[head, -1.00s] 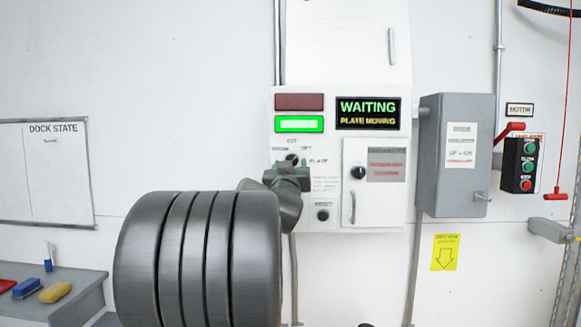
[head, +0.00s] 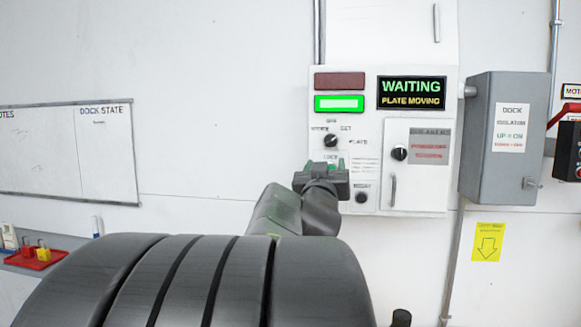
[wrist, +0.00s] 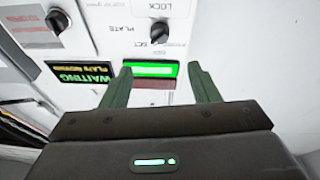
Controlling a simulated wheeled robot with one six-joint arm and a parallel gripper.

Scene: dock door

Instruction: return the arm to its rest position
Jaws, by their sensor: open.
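My gripper (wrist: 160,88) is open and empty in the wrist view, its two green fingers spread apart in front of the control panel. In the head view my gripper (head: 335,163) is in front of the lower left of the white control panel (head: 385,205), just below the selector knob (head: 331,140). My arm reaches up to it from the bottom of the picture, and its large grey link hides much of the lower view. The panel display (head: 411,93) reads WAITING, PLATE MOVING. A green lamp (head: 339,103) is lit below a dark red one (head: 339,82). I cannot tell whether the fingers touch the panel.
A grey isolation box (head: 504,135) juts from the wall right of the panel, with a red lever (head: 566,112) beyond it. A whiteboard (head: 70,155) hangs at left. A red tray with padlocks (head: 38,258) sits on a shelf at lower left. The wall between is bare.

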